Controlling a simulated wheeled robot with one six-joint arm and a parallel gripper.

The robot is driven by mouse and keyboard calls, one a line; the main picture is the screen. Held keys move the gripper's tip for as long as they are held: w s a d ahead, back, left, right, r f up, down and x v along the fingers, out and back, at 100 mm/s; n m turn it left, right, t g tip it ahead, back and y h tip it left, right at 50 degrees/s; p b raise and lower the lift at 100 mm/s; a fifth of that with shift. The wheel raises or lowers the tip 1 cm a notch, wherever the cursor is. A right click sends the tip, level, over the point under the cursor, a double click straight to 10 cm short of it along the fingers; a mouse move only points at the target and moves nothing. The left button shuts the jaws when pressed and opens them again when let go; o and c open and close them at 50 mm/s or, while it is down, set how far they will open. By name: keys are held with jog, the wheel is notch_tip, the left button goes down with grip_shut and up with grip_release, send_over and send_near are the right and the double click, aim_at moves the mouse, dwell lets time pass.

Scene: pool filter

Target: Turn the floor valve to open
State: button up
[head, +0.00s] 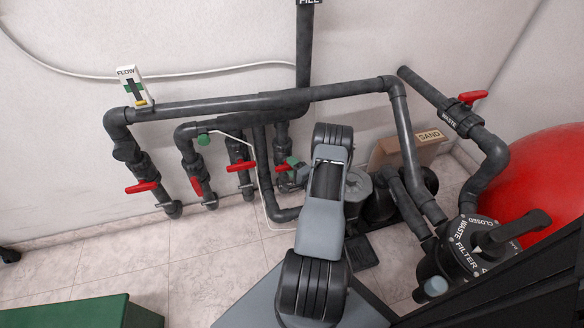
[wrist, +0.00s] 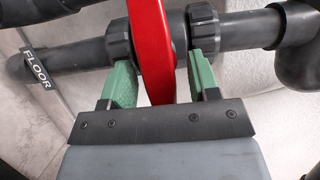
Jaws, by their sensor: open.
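The floor valve has a red handle (wrist: 150,45) and sits on a dark pipe with a FLOOR tag (wrist: 37,68) in the wrist view. There the handle looks to run across the pipe. My gripper (wrist: 160,72) is open, its green fingers on either side of the handle. A gap shows at the right finger; whether the left finger touches the handle I cannot tell. In the head view, my gripper (head: 290,168) is at the low pipes, partly hidden by my arm, and the red handle (head: 281,168) shows beside it.
Other red-handled valves stand to the left, at a left valve (head: 142,187), a middle valve (head: 196,186) and a near one (head: 240,166). The waste valve (head: 472,97), filter head (head: 487,243), red tank (head: 537,170) and sand box (head: 430,140) are right.

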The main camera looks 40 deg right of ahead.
jog(key=shift+c, duration=0.2)
jog(key=c, duration=0.9)
jog(key=n, duration=0.1)
jog(key=n+g+p, duration=0.1)
jog(key=n, duration=0.1)
jog(key=shift+r, duration=0.4)
jog(key=n+g, duration=0.1)
jog(key=n, duration=0.1)
jog(key=n+g+h+p, duration=0.1)
jog(key=n, duration=0.1)
jog(key=shift+w+a+r, duration=0.1)
jog(key=shift+a+r, duration=0.1)
jog(key=n, duration=0.1)
jog(key=n+g+h, duration=0.1)
jog(key=n, duration=0.1)
jog(key=shift+w+a+r+g, duration=0.1)
jog(key=shift+a+g, duration=0.1)
jog(key=shift+g, duration=0.1)
jog(key=shift+w+a+r+n+g+h+b, duration=0.15)
jog(key=shift+n+g+h+b, duration=0.15)
jog(key=shift+n+h+b, duration=0.45)
jog(key=shift+a+f+n+g+h+b, duration=0.15)
jog(key=shift+n+g+h+b, duration=0.15)
jog(key=shift+n+h, duration=0.45)
jog(key=shift+r+n, duration=0.15)
jog(key=shift+n, duration=0.15)
